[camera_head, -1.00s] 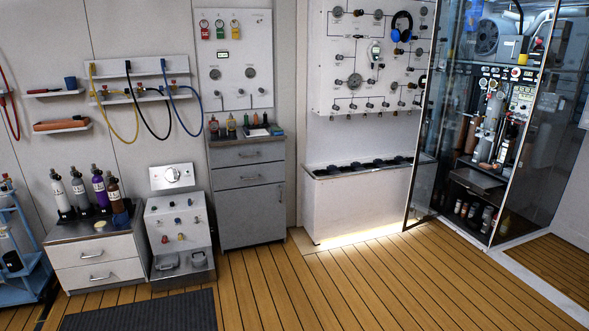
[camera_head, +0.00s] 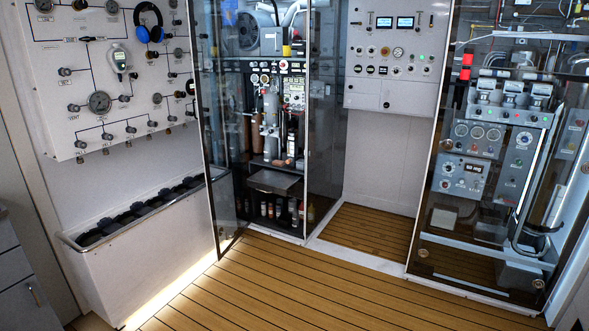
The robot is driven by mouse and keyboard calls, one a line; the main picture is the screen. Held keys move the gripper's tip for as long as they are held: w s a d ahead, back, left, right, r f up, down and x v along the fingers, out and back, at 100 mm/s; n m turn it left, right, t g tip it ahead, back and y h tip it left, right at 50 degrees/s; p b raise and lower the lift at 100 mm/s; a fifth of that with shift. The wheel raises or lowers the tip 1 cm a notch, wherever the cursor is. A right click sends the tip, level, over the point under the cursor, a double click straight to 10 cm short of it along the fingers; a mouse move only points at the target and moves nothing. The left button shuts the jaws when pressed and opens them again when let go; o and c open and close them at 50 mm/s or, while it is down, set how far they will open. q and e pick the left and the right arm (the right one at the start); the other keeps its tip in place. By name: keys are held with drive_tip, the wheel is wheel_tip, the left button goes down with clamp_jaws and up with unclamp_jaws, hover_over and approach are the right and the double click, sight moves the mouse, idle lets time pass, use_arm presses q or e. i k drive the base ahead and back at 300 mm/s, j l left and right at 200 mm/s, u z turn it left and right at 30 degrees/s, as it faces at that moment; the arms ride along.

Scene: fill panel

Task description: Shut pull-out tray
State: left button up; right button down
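A flat grey pull-out tray (camera_head: 275,182) sits inside the glass-fronted cabinet (camera_head: 262,240) at the centre of the head view. It is at mid height, below the gauges and cylinders and above a low shelf of bottles. It appears to stick out toward the front, but how far is hard to tell. A glass door (camera_head: 228,150) stands at the cabinet's left side and appears swung outward. Neither of my grippers is in view.
The wooden floor (camera_head: 240,285) in front of the cabinet is clear. A long white trough (camera_head: 140,255) stands at the left under a gauge panel (camera_head: 110,70). A second glass cabinet (camera_head: 490,170) stands at the right, with a control panel (camera_head: 390,60) on the wall between.

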sight(268, 179)
drive_tip(key=i+l+z, duration=0.1)
drive_tip(key=i+z, duration=0.2)
drive_tip(key=i, duration=1.45)
